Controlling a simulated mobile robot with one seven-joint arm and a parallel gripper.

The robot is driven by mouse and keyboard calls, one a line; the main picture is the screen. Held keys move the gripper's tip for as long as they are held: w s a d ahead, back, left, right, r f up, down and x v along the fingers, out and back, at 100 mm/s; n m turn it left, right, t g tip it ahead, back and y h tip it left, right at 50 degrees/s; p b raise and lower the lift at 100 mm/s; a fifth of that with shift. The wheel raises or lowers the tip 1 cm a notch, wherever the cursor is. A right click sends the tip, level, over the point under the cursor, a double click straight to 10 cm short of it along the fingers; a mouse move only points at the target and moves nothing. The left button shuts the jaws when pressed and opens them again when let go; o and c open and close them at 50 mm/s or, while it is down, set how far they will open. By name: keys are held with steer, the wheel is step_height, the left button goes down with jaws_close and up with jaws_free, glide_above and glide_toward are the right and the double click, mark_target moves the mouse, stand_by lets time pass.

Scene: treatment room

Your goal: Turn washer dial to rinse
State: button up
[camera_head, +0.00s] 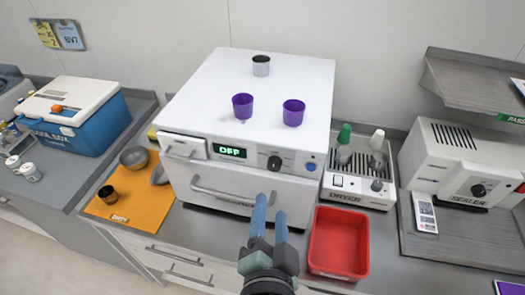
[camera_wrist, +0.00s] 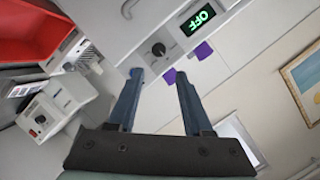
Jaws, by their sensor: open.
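The washer (camera_head: 245,85) is a white box on the counter with a front panel and a door handle. Its dial (camera_head: 274,163) is a black knob right of a green-lit display (camera_head: 229,151). In the wrist view the display (camera_wrist: 199,18) reads OFF, and the dial (camera_wrist: 158,49) appears just beyond and between my fingertips. My gripper (camera_head: 270,207) is open and empty, in front of the washer door and below the dial in the head view. In the wrist view my gripper (camera_wrist: 159,75) shows two blue fingers apart, not touching the dial. The dial's pointer is too small to read.
Two purple cups (camera_head: 293,112) and a dark-topped metal cup (camera_head: 261,66) stand on the washer. A red bin (camera_head: 339,243) sits right of my gripper. The dryer (camera_head: 358,172) and sealer (camera_head: 460,160) stand to the right. An orange mat (camera_head: 130,205) with bowls lies left.

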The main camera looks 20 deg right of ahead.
mark_target(273, 168)
steer(key=p+x, duration=0.3)
steer(key=x, duration=1)
steer(key=shift+s+d, duration=0.1)
jaws_close()
